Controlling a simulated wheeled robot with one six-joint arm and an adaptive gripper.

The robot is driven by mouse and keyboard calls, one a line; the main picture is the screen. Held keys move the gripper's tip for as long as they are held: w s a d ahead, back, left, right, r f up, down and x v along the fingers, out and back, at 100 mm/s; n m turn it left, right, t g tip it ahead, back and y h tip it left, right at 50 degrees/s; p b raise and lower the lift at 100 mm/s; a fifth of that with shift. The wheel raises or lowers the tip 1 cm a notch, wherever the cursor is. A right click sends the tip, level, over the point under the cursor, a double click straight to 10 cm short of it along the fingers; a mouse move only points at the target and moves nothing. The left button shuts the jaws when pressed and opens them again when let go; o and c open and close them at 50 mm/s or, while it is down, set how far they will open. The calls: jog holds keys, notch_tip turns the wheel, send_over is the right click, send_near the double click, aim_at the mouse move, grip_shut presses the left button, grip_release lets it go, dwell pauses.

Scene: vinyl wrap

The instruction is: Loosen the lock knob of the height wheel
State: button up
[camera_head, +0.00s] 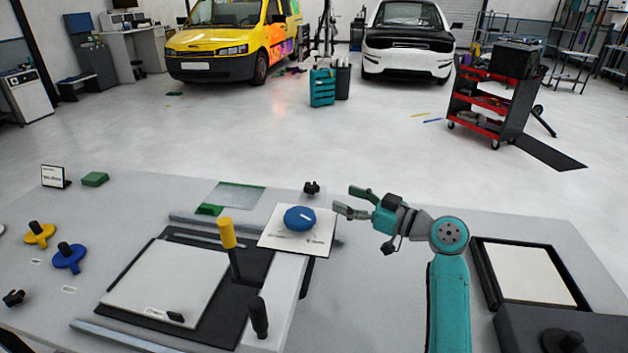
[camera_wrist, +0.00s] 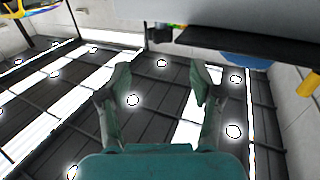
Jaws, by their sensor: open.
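The blue height wheel (camera_head: 300,218) lies on a white plate (camera_head: 272,236) at the middle of the bench. A small black knob (camera_head: 311,187), which looks like the lock knob, stands just behind the plate. My gripper (camera_head: 346,201) is to the right of the wheel and knob, its fingers pointing left and spread apart with nothing between them. In the wrist view my gripper (camera_wrist: 161,80) is also open and empty. A blue disc edge (camera_wrist: 247,61) shows at the upper right there, and a small dark part (camera_wrist: 160,34) at the top, which I cannot identify surely.
A yellow-topped black handle (camera_head: 228,240) and a black handle (camera_head: 259,316) stand left of and in front of the wheel. A framed white panel (camera_head: 530,272) lies right of my arm. Yellow (camera_head: 39,234) and blue (camera_head: 69,258) knobs lie at the left.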

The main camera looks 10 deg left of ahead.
aim_at(318, 188)
jog(key=x, duration=1)
jog(key=shift+a+r, duration=0.1)
jog(key=shift+a, duration=0.2)
jog(key=c, duration=1.2)
